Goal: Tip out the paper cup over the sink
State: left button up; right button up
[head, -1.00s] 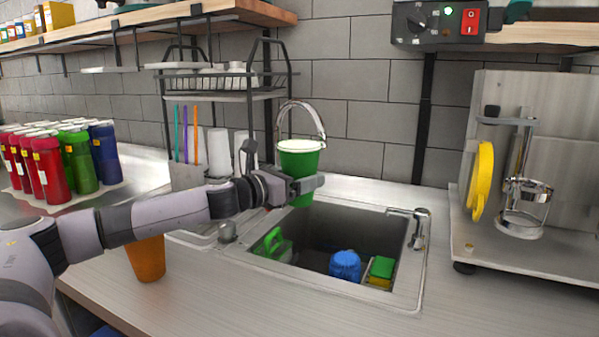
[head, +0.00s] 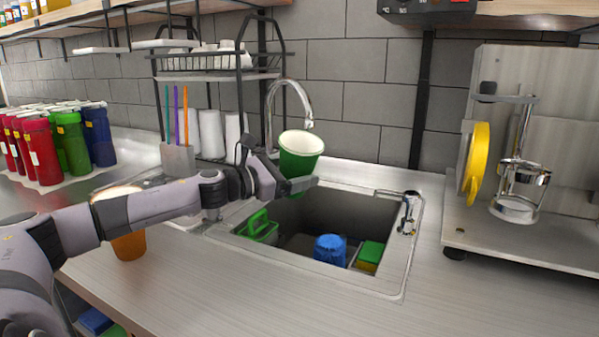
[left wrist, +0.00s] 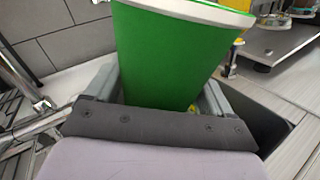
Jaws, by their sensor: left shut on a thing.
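The green paper cup (head: 299,158) with a white rim is held in my left gripper (head: 296,186) over the back left part of the sink. It is tilted a little, and its white inside partly shows. In the left wrist view the cup (left wrist: 175,55) stands between the two fingers of the gripper (left wrist: 168,92), which is shut on it. The sink (head: 345,208) is set in the counter below. My right gripper is not in view.
A curved faucet (head: 289,84) rises just behind the cup. In the sink lie a blue item (head: 330,248), a green-and-yellow sponge (head: 370,254) and a green item (head: 259,226). An orange cup (head: 128,243) stands left on the counter. A metal machine (head: 530,190) stands right.

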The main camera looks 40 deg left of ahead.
pick_arm(q)
jog(key=shift+w+a+f+m+b, duration=0.15)
jog(key=shift+a+f+m+b, duration=0.45)
jog(key=shift+f+m, duration=0.3)
jog(key=shift+w+a+f+m+b, duration=0.1)
jog(key=shift+a+f+m+b, duration=0.45)
jog(key=shift+m, duration=0.55)
jog(key=shift+w+a+f+m+b, duration=0.15)
jog(key=shift+a+m+b, duration=0.1)
jog(key=shift+m, duration=0.35)
jog(key=shift+s+a+f+m+b, duration=0.1)
jog(key=shift+a+m, duration=0.1)
jog(key=shift+m, duration=0.4)
notch_tip(320, 180, up, 4)
jog(key=m+b, duration=0.6)
jog(key=m, duration=0.9)
jog(key=shift+a+f+m, duration=0.1)
jog(key=shift+f+m, duration=0.05)
jog(key=shift+m, duration=0.25)
